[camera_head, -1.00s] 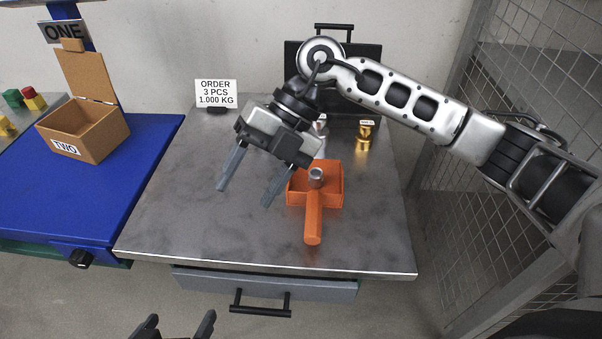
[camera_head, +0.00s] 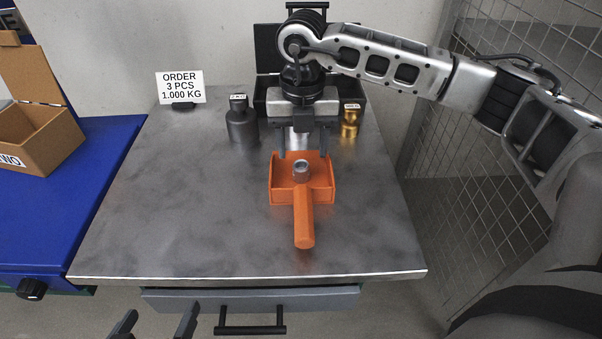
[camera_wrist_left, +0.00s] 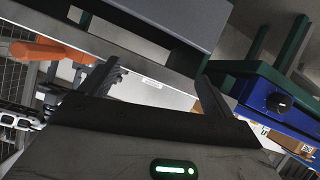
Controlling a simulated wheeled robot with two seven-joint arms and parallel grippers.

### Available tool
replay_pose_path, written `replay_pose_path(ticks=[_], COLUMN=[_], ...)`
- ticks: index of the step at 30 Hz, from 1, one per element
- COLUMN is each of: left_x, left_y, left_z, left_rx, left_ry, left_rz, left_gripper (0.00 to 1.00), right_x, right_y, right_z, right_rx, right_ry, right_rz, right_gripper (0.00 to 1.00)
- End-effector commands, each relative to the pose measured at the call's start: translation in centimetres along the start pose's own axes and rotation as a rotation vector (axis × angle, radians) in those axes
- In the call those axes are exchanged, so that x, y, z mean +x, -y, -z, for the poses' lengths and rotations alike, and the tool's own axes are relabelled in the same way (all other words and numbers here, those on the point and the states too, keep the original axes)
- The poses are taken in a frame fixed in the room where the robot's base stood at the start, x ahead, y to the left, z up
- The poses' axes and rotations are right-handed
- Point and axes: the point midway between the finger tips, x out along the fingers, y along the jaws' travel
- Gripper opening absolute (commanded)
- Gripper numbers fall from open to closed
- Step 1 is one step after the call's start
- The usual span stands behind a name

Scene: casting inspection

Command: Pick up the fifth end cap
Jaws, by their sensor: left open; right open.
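One small grey metal cylinder, seemingly an end cap (camera_head: 301,168), stands in the orange scoop (camera_head: 304,226) on the metal table. My right gripper (camera_head: 304,150) is open and empty, pointing down just behind the cylinder at the scoop's back edge. Whether its fingers touch the scoop is unclear. It partly hides a silver weight (camera_head: 298,138). My left gripper (camera_head: 156,318) is open and empty, low in front of the table. In the left wrist view the open left fingers (camera_wrist_left: 153,85) hold nothing, and the scoop's orange handle (camera_wrist_left: 50,50) shows at left.
A dark weight (camera_head: 242,126) and a gold weight (camera_head: 350,122) flank my right gripper, before a black case (camera_head: 268,60). An order sign (camera_head: 181,87) stands at back left. A cardboard box (camera_head: 38,140) sits on the blue table (camera_head: 85,200). A wire fence (camera_head: 490,190) is at right. The table's left front is clear.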

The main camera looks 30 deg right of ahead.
Motion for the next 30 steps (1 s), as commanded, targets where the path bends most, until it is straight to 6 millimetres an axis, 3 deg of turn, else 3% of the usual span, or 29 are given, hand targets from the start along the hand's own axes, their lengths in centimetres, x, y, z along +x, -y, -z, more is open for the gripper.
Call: replay_pose_path(ticks=[5, 13, 21, 27, 30], left_x=[0.1, 0.0, -0.5, -0.5, -0.5], left_y=[0.0, -0.5, -1.0, -0.9, -0.8], left_z=[-0.1, 0.8, 1.2, 1.0, 0.8], left_rx=[0.0, 0.003, 0.011, 0.01, 0.01], left_ry=[-0.009, -0.075, -0.091, -0.084, -0.079], left_rz=[-0.002, -0.02, -0.033, -0.031, -0.029], left_gripper=[0.89, 0.89, 0.89, 0.89, 0.89], right_x=[1.1, 5.0, 5.4, 5.3, 5.3], right_y=[0.0, -0.2, -0.2, -0.2, -0.3], right_z=[0.0, 0.0, -0.1, -0.1, -0.1], right_rx=[0.0, 0.001, 0.0, 0.0, 0.0], right_ry=[-0.001, -0.002, 0.0, 0.0, 0.001], right_rz=[0.001, 0.001, -0.001, -0.001, -0.002], right_gripper=[0.56, 0.56, 0.56, 0.05, 0.05])
